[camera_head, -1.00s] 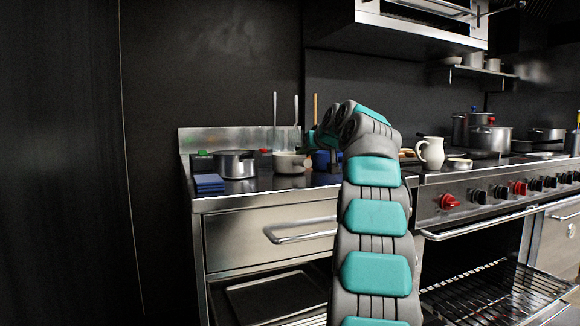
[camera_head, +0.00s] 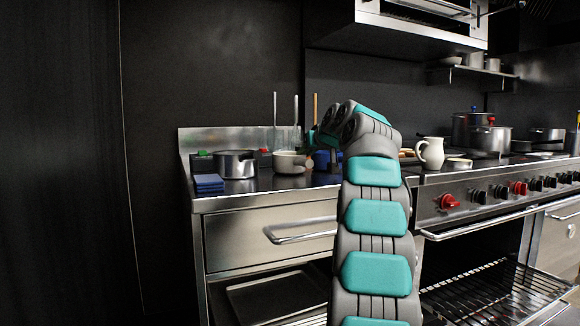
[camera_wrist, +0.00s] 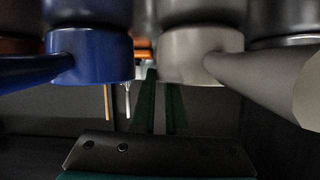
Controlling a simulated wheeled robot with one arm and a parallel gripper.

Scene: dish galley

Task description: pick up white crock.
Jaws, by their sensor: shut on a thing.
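The white crock (camera_head: 288,164) is a pale, short pot with a handle, on the steel counter beside a steel pot. It fills the upper right of the wrist view (camera_wrist: 198,68), with its thick handle reaching toward the right edge. My gripper (camera_wrist: 161,85) has two dark green fingers close together at the crock's near side, shut on the crock. The exact contact is hard to see. In the head view my wrist and arm hide most of the gripper. The crock shows no clear gap from the counter.
A blue pot (camera_wrist: 92,55) stands close beside the crock, also in the head view (camera_head: 322,160). A steel pot (camera_head: 235,165) and folded blue cloths (camera_head: 208,183) are to the left. A cream jug (camera_head: 431,153) stands right of my arm. Upright utensils (camera_head: 295,110) stand behind.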

